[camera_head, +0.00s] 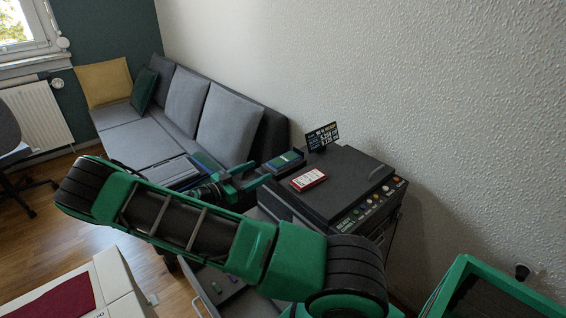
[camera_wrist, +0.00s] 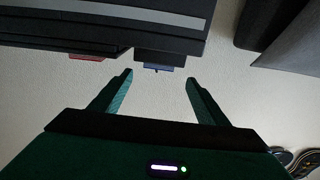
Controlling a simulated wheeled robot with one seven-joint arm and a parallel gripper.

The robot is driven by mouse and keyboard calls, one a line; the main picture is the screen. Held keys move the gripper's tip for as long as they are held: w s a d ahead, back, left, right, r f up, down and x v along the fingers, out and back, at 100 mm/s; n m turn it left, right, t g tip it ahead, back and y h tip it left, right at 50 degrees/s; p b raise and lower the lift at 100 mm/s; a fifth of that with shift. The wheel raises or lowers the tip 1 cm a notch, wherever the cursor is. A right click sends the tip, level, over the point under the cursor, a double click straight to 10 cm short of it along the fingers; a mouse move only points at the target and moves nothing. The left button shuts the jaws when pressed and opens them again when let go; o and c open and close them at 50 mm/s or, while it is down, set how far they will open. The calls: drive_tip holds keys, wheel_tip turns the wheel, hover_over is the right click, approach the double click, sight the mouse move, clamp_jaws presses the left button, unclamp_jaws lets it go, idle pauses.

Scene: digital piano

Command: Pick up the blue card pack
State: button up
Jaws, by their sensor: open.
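The blue card pack (camera_head: 284,160) lies flat on a dark ledge at the back left of a black machine. Its thin blue edge also shows in the wrist view (camera_wrist: 158,68), ahead of and roughly centred between my fingertips. My gripper (camera_head: 260,173) is open and empty, just to the left of the pack in the head view. In the wrist view, the two green fingers (camera_wrist: 156,79) are spread apart with no object between them. I cannot tell the exact gap from fingertips to pack.
The black machine (camera_head: 342,185) has coloured buttons along its front. A red card pack (camera_head: 308,179) lies on it, right of my gripper; its edge shows in the wrist view (camera_wrist: 86,58). A small dark sign (camera_head: 322,137) stands behind. A grey sofa (camera_head: 229,122) is behind my gripper.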

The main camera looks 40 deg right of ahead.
sight(275, 163)
drive_tip(key=d, duration=0.9)
drive_tip(key=shift+s+d+f, duration=0.1)
drive_tip(key=shift+s+d, duration=0.05)
drive_tip(key=shift+s, duration=0.2)
drive_tip(key=c, duration=1.3)
